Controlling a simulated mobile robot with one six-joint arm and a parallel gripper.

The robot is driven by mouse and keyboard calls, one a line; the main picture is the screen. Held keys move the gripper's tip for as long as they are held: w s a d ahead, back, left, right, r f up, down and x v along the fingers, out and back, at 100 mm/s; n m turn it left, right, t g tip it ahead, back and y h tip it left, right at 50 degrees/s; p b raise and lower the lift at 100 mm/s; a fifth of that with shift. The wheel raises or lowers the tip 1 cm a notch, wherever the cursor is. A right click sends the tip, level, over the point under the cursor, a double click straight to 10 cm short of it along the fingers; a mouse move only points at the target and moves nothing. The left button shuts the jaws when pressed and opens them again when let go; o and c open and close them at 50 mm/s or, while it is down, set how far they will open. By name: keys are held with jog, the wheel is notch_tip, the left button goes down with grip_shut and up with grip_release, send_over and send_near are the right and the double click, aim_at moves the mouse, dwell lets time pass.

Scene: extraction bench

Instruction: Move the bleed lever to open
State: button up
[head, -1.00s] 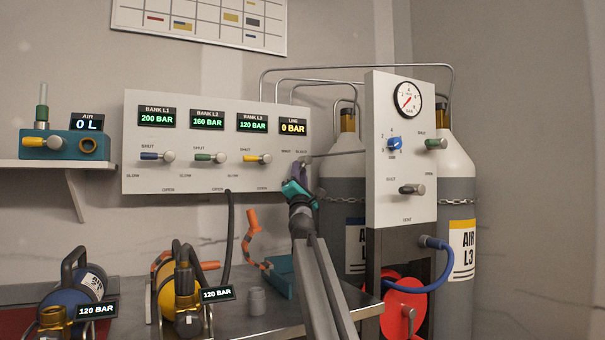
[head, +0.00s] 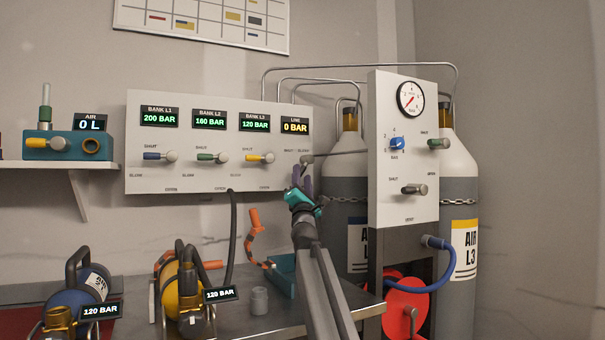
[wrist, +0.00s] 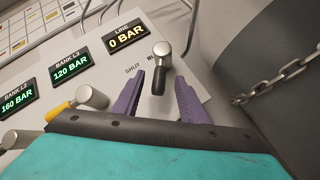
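The bleed lever (wrist: 159,68) sits below the LINE display, at the right end of the white bank panel (wrist: 107,87). It has a pale round hub and a dark handle pointing down in the wrist view. A SHUT label is to its left; a label starting "BL" is partly hidden behind it. In the head view its hub (head: 307,159) shows just above my gripper (head: 302,182). My gripper's two purple fingers (wrist: 159,84) are open, one on each side of the dark handle, with gaps visible. I cannot tell how deep the handle lies between them.
Bank levers with blue, green and yellow handles (head: 258,158) are to the left on the same panel. A gauge panel (head: 400,195) and chained gas cylinders (head: 455,185) stand close on the right. A hose and small cylinders sit on the bench (head: 250,315) below.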

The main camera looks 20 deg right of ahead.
jog(key=p+v, duration=0.2)
jog(key=v, duration=0.8)
jog(key=shift+f+p, duration=0.15)
jog(key=shift+p, duration=0.25)
